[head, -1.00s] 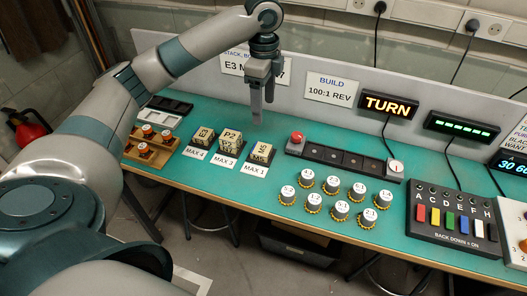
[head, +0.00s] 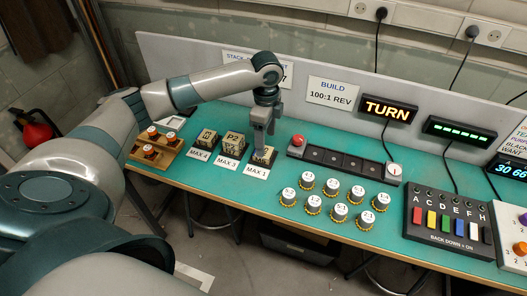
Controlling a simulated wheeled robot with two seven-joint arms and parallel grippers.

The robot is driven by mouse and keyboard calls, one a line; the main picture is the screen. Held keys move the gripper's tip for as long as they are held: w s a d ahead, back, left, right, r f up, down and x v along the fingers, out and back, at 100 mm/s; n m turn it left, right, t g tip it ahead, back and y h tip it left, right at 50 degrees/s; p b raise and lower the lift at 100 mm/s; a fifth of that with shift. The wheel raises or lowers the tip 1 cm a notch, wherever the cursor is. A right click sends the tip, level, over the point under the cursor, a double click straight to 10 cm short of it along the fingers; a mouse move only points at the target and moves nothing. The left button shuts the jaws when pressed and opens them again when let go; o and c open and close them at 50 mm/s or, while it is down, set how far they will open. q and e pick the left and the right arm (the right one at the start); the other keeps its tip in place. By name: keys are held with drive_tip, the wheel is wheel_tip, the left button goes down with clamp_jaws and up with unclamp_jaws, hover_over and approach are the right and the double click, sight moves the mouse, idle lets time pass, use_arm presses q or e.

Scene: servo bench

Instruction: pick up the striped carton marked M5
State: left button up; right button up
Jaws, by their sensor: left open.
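The carton above the MAX 1 card (head: 256,171) is small and pale with dark markings. I take this carton (head: 268,157) for the M5 one, though its label is too small to read surely and is now partly hidden. It sits on a dark base on the green bench. My left gripper (head: 262,148) points down right at this carton, with its fingers open. The fingers overlap the carton in the head view; I cannot tell whether they touch it. My right gripper is out of view.
A P2 carton (head: 235,143) and another carton (head: 208,138) stand close to the left on similar bases. A wooden rack (head: 154,160) is farther left. To the right are a dark strip with a red button (head: 298,140), several round knobs (head: 340,212) and a switch box (head: 450,225).

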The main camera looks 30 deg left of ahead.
sight(266, 152)
use_arm(q)
drive_tip(key=shift+f, duration=0.25)
drive_tip(key=shift+w+f+p, duration=0.1)
drive_tip(key=shift+f+p, duration=0.3)
wheel_tip(266, 152, down, 3)
drive_tip(key=shift+w+a+f+p, duration=0.1)
drive_tip(key=shift+a+p, duration=0.05)
drive_tip(key=shift+p, duration=0.6)
drive_tip(key=shift+f, duration=0.6)
drive_tip(key=c, duration=1.2)
